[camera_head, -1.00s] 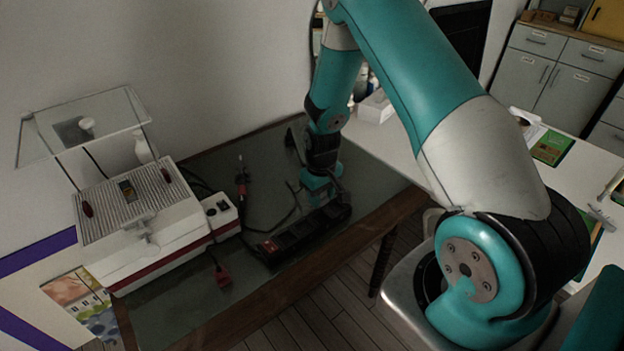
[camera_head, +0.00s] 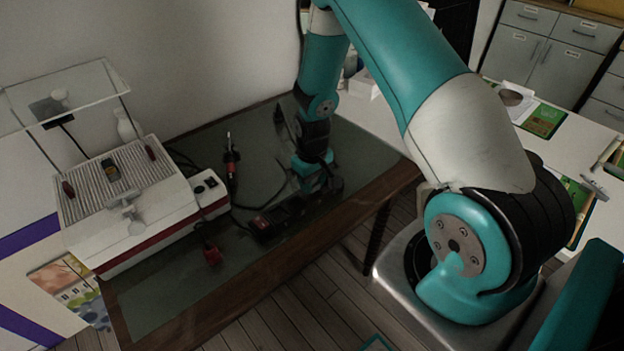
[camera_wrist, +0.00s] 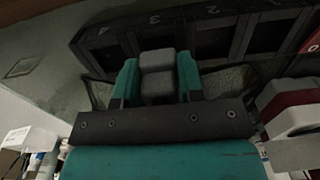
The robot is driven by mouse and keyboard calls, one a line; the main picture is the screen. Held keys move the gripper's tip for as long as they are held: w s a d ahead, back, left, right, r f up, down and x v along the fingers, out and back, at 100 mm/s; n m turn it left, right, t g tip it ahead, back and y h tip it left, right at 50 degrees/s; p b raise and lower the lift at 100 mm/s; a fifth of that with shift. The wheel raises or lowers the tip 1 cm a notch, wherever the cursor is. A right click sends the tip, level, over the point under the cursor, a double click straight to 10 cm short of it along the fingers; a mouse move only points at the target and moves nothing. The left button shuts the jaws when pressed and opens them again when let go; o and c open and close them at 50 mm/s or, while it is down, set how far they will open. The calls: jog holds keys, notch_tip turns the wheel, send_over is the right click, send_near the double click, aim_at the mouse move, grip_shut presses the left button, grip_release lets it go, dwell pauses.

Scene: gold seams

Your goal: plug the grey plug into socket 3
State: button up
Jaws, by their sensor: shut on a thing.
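The grey plug (camera_wrist: 157,76) is between the two teal fingers of my gripper (camera_wrist: 157,85) in the wrist view. The dark socket strip (camera_wrist: 92,38) lies just beyond it, with numbers along its edge. Socket 3 (camera_wrist: 158,40) is straight ahead of the plug. The plug's front end is hidden, so I cannot tell whether it is in the socket or only close to it. In the head view my gripper (camera_head: 316,180) is low at the right part of the strip (camera_head: 284,215), and the plug is too dark to make out.
A white machine with a clear raised lid (camera_head: 125,200) stands on the left of the table (camera_head: 175,298). The table's wooden front edge is close.

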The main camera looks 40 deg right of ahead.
jog(key=shift+f, duration=0.7)
jog(key=shift+s+f+b, duration=0.1)
jog(key=shift+f+b, duration=0.1)
jog(key=shift+b, duration=0.15)
dwell(1.5)
jog(key=shift+s+f, duration=0.1)
jog(key=shift+f, duration=0.25)
